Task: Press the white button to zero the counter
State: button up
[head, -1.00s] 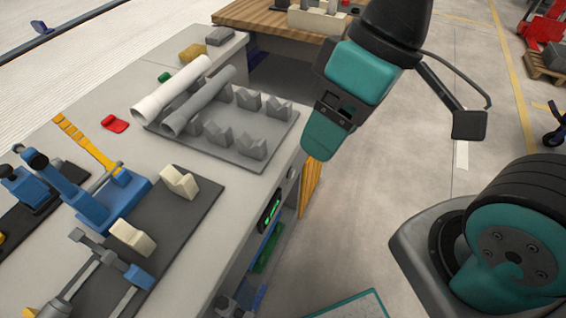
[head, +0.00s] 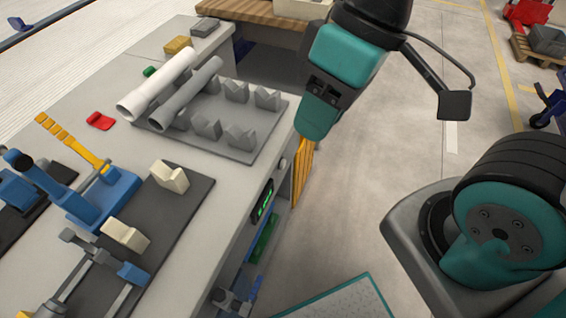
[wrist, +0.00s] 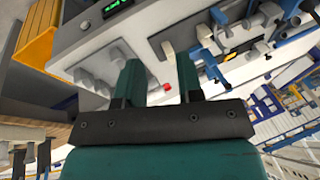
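The counter (head: 263,200) is a dark panel with green digits on the bench's front face. It also shows at the top of the wrist view (wrist: 117,8). A small round pale button (head: 283,163) sits on the same face, to the right of the counter and above it in the head view. It looks like a small round spot in the wrist view (wrist: 84,25). My gripper (head: 315,122) is beside the bench's right edge in the head view, apart from the button. In the wrist view its two teal fingers (wrist: 158,72) stand apart with nothing between them.
Two pipes, white (head: 157,84) and grey (head: 186,95), lie on a grey rack (head: 240,153) on the bench. Blue clamps (head: 100,195) and cream V-blocks (head: 170,177) stand at the left. A yellow panel (head: 302,165) is beside the bench.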

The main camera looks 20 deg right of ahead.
grip_shut()
dwell(1.3)
